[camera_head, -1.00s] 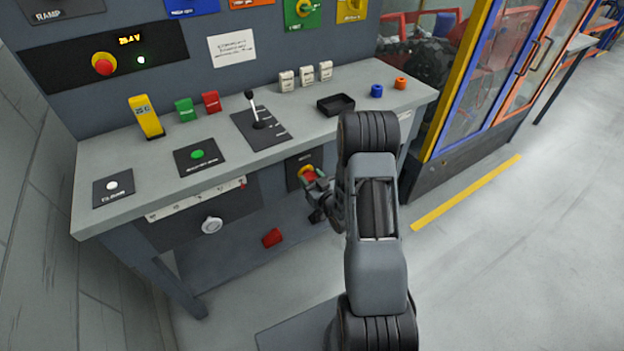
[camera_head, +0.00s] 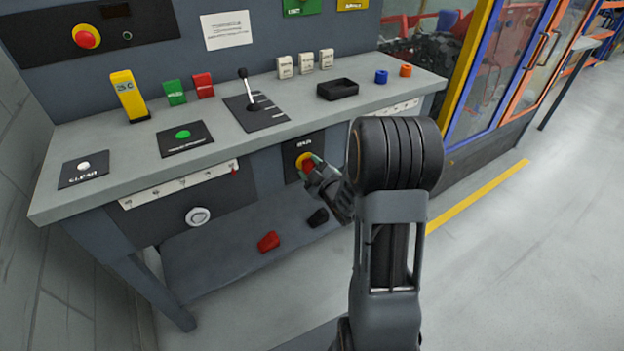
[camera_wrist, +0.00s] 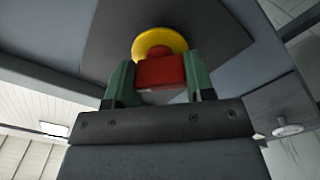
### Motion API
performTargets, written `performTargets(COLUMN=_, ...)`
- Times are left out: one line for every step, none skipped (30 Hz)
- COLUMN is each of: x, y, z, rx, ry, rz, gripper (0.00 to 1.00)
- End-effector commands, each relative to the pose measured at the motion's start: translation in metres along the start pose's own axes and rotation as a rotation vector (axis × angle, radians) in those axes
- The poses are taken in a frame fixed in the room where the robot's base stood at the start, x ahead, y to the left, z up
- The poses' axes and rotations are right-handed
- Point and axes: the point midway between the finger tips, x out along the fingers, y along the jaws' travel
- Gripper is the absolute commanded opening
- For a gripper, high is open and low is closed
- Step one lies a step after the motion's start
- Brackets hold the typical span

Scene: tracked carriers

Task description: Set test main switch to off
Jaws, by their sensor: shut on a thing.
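The main switch, a red handle (camera_wrist: 160,72) on a yellow round base (camera_wrist: 150,40), is mounted on a dark plate (camera_head: 291,154) on the front of the bench, below the worktop. The plate's label is small and reads like "MAIN". My gripper (camera_wrist: 157,88) has its two green fingers on either side of the red handle and is shut on it. In the head view, my gripper (camera_head: 312,166) partly hides the handle, and some yellow base shows behind it. The switch's off and on marks are not readable.
The worktop (camera_head: 330,122) overhangs just above my gripper. A lever (camera_head: 247,90) and a black tray (camera_head: 337,89) stand on it. A red object (camera_head: 268,242) and a black object (camera_head: 318,217) lie on the lower shelf. A white knob (camera_head: 198,216) is to the left.

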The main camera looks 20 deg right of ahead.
Motion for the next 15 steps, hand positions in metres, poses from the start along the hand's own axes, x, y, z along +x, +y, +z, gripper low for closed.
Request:
performTargets(x=0.0001, y=-0.0049, z=0.0044, rx=-0.048, ry=0.005, rz=0.004, gripper=0.25)
performTargets(x=0.0001, y=-0.0052, z=0.0046, rx=-0.076, ry=0.004, rz=0.003, gripper=0.25)
performTargets(x=0.0001, y=-0.0051, z=0.0045, rx=-0.114, ry=0.005, rz=0.003, gripper=0.25)
performTargets(x=0.0001, y=-0.0053, z=0.0046, rx=-0.143, ry=0.005, rz=0.003, gripper=0.25)
performTargets(x=0.0001, y=-0.0051, z=0.0046, rx=-0.172, ry=0.004, rz=0.003, gripper=0.25)
performTargets(x=0.0001, y=-0.0052, z=0.0046, rx=-0.209, ry=0.004, rz=0.004, gripper=0.25)
performTargets(x=0.0000, y=-0.0052, z=0.0047, rx=-0.238, ry=0.004, rz=0.004, gripper=0.25)
performTargets(x=0.0000, y=-0.0052, z=0.0046, rx=-0.266, ry=0.004, rz=0.004, gripper=0.25)
performTargets(x=0.0000, y=-0.0053, z=0.0047, rx=-0.302, ry=0.004, rz=0.003, gripper=0.25)
performTargets(x=0.0000, y=-0.0053, z=0.0045, rx=-0.330, ry=0.004, rz=0.003, gripper=0.25)
performTargets(x=-0.0001, y=-0.0052, z=0.0045, rx=-0.357, ry=0.004, rz=0.003, gripper=0.25)
performTargets(x=-0.0001, y=-0.0051, z=0.0044, rx=-0.391, ry=0.004, rz=0.004, gripper=0.25)
performTargets(x=-0.0001, y=-0.0049, z=0.0043, rx=-0.417, ry=0.003, rz=0.004, gripper=0.25)
performTargets(x=0.0000, y=-0.0050, z=0.0044, rx=-0.441, ry=0.003, rz=0.003, gripper=0.25)
performTargets(x=0.0000, y=-0.0046, z=0.0039, rx=-0.474, ry=0.004, rz=0.004, gripper=0.25)
